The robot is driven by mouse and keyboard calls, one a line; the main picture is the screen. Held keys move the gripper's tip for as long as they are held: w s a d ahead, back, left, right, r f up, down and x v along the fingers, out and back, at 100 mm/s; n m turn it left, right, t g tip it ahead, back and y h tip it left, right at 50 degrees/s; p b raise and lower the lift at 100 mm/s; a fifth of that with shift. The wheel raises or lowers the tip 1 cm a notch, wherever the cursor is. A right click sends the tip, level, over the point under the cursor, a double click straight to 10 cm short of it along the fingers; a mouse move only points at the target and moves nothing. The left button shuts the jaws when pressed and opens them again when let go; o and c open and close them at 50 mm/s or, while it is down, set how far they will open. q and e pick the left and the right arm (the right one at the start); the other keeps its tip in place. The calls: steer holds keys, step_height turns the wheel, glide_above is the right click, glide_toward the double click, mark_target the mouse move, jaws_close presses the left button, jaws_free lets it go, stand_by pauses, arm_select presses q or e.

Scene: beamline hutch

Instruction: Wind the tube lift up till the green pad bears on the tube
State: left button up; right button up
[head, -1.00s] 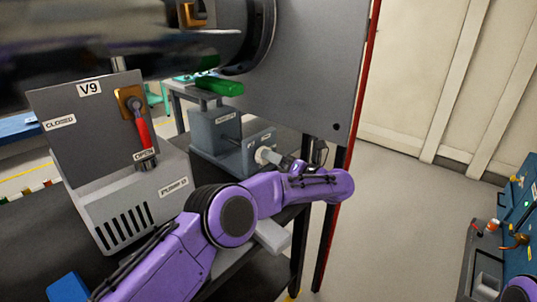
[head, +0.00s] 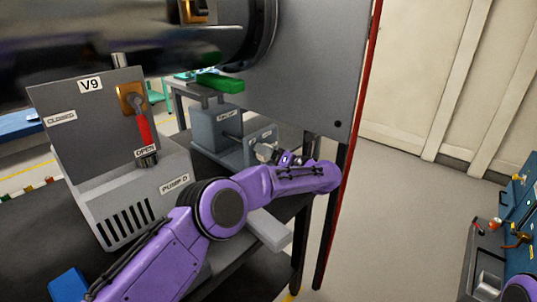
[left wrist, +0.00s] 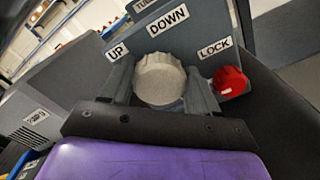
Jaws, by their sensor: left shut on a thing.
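The tube lift (head: 216,129) is a grey housing on the bench, below the dark tube (head: 150,50). The green pad (head: 220,84) is on top of the lift, close under the tube; I cannot tell whether they touch. My left gripper (head: 268,153) is at the lift's front. In the left wrist view, its two fingers (left wrist: 160,92) are shut on the pale round knob (left wrist: 160,78), one on each side. UP, DOWN and LOCK labels surround it. A red lock knob (left wrist: 230,80) sits to the right, clear of the fingers. My right gripper is out of view.
The V9 valve panel (head: 90,120) with its red handle and the PUMP D box (head: 130,205) stand left of the lift. A grey upright panel (head: 310,70) is behind on the right. The floor at right is open, up to a blue cabinet (head: 515,215).

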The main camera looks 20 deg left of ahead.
arm_select(q)
steer(key=n+b, duration=0.2)
steer(key=b, duration=0.2)
steer(key=n+b, duration=0.3)
steer(key=b, duration=0.1)
steer(key=shift+s+f, duration=0.1)
steer(key=shift+f, duration=0.1)
steer(key=shift+r+n+b, duration=0.25)
steer(key=shift+n+b, duration=0.65)
steer(key=shift+b, duration=0.1)
steer(key=o, duration=1)
steer(key=p+v, duration=0.1)
steer(key=v, duration=0.9)
steer(key=shift+s+d+r, duration=0.1)
steer(key=shift+s+d, duration=0.05)
steer(key=shift+d, duration=0.1)
